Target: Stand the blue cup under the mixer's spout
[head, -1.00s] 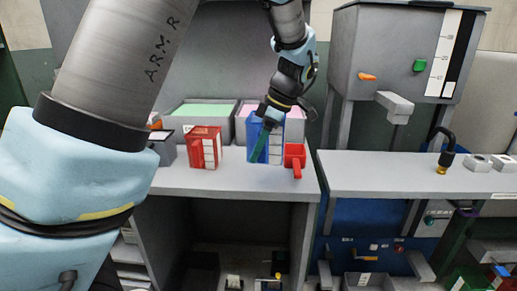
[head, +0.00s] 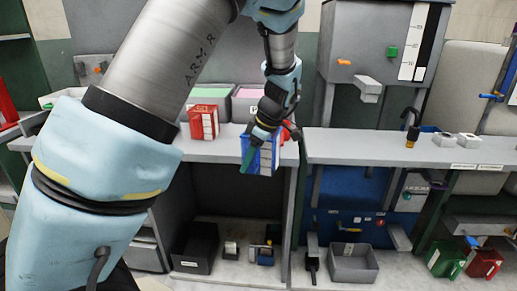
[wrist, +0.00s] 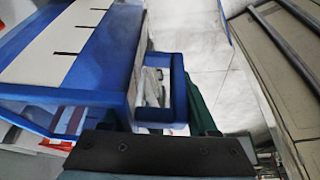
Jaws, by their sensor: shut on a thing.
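The blue cup (head: 268,160) has a white marked strip and hangs upright or nearly so in front of the counter's edge. My gripper (head: 250,156) is shut on it, with a dark green finger along its left side. In the wrist view the cup (wrist: 120,60) fills the upper left, and its square blue handle (wrist: 160,118) lies just ahead of the gripper. The mixer (head: 375,45) is the grey box at the upper right, with an orange lever and a green button. Its grey spout (head: 368,88) juts out above the right counter, apart from the cup.
A red box-shaped container (head: 203,122) stands on the left counter (head: 180,148). A red cup is mostly hidden behind my gripper. The right counter (head: 345,146) is clear below the spout. A black bent tap (head: 412,128) stands farther right. Grey bins (head: 352,264) sit low down.

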